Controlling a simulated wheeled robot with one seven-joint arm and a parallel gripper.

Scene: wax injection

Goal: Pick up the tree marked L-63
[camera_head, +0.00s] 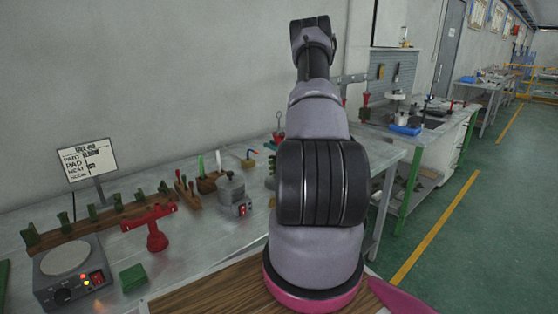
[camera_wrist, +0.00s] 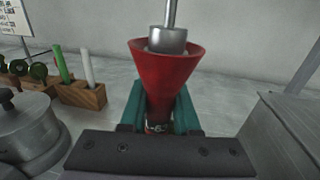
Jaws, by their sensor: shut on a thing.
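In the wrist view, a red funnel-shaped piece (camera_wrist: 165,75) stands upright between the teal fingers of my gripper (camera_wrist: 159,112), which is shut on its narrow lower part. A grey metal cylinder with a thin rod (camera_wrist: 168,40) rises from its wide mouth. In the head view, a similar red piece with a rod (camera_head: 279,136) shows just left of my arm, over the bench. My arm hides most of my gripper there. I cannot tell whether the piece touches the bench.
A grey metal pot (camera_head: 231,190), a wooden block with green and white sticks (camera_head: 208,184), a red stand (camera_head: 156,235) and a hotplate (camera_head: 68,262) stand on the grey bench. A sign (camera_head: 88,160) stands at the back left. A second bench (camera_head: 430,135) lies right.

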